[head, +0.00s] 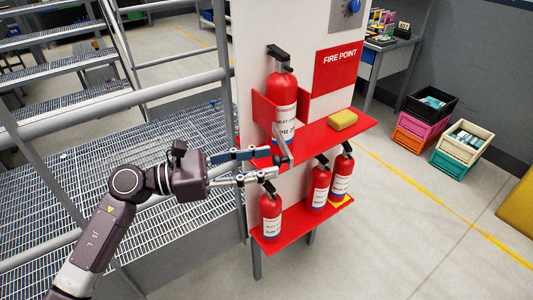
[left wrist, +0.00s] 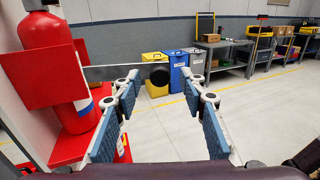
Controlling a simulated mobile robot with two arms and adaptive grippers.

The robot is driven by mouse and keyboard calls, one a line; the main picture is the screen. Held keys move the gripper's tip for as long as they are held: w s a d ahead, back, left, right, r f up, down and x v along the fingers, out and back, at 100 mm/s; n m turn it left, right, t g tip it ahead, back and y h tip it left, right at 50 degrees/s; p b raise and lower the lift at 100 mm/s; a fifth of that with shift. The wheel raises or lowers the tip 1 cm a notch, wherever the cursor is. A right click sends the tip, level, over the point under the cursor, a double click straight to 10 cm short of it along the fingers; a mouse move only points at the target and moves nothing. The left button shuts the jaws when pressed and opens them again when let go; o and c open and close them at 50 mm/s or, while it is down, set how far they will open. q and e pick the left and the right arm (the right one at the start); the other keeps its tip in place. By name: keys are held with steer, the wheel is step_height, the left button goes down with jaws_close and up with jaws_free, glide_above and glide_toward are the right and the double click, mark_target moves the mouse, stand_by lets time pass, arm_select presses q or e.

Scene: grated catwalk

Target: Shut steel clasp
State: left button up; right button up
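The steel clasp (head: 282,143) is a flat grey bar at the front of a red bracket (head: 262,112) that holds a large red fire extinguisher (head: 283,92). In the left wrist view the clasp (left wrist: 112,73) juts out from the bracket's edge, and its round black knob (left wrist: 159,77) shows between my fingertips. My left gripper (head: 271,163) is open, its fingers apart at the clasp's outer end. I cannot tell whether a finger touches it. My right gripper is not in view.
A red shelf (head: 318,138) under the bracket carries a yellow sponge (head: 342,120). A lower red shelf (head: 300,225) holds smaller extinguishers (head: 320,187). A catwalk railing (head: 120,102) runs behind my left arm. Crates (head: 425,112) stand at the right; the floor before them is clear.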

arm_select(q)
steer(key=shift+w+d, duration=0.2)
steer(key=shift+d, duration=0.45)
jaws_close()
